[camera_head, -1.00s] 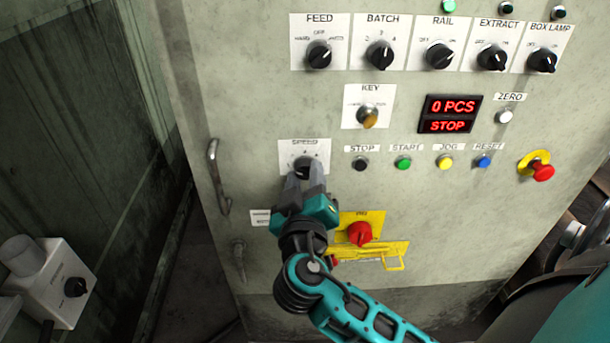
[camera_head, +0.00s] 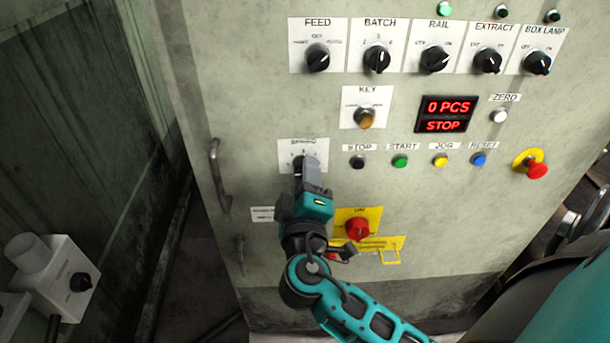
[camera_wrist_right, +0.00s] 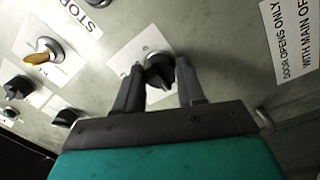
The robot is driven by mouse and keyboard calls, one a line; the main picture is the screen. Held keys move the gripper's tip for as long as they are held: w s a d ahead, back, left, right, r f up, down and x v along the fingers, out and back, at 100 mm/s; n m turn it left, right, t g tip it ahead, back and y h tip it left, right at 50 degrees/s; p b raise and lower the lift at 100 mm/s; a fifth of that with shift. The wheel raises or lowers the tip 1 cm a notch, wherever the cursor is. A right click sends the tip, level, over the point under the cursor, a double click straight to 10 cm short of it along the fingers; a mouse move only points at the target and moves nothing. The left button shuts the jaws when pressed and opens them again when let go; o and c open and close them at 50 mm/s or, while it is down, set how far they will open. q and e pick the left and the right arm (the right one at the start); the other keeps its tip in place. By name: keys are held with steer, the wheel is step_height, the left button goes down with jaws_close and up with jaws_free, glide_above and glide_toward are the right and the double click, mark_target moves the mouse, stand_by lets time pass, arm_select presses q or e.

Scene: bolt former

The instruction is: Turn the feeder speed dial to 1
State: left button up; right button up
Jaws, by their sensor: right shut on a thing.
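A black dial sits on a white plate labelled SPEED (camera_head: 290,148) on the grey control panel, below the KEY switch. My right gripper (camera_head: 307,168) reaches up to it from below and hides most of the dial in the head view. In the right wrist view the black dial (camera_wrist_right: 159,70) sits between the two fingers of my right gripper (camera_wrist_right: 158,82), which is shut on it. The dial's pointer and scale marks are too small or hidden to read. My left gripper is not in view.
A small white box with its own black dial (camera_head: 80,282) stands at lower left, its label unreadable. A door handle (camera_head: 219,177) is at left. The display (camera_head: 446,114) reads 0 PCS, STOP.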

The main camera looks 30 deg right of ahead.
steer(key=shift+r, duration=0.1)
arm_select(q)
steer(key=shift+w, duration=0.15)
arm_select(e)
steer(key=o, duration=1.1)
steer(key=shift+c, duration=0.2)
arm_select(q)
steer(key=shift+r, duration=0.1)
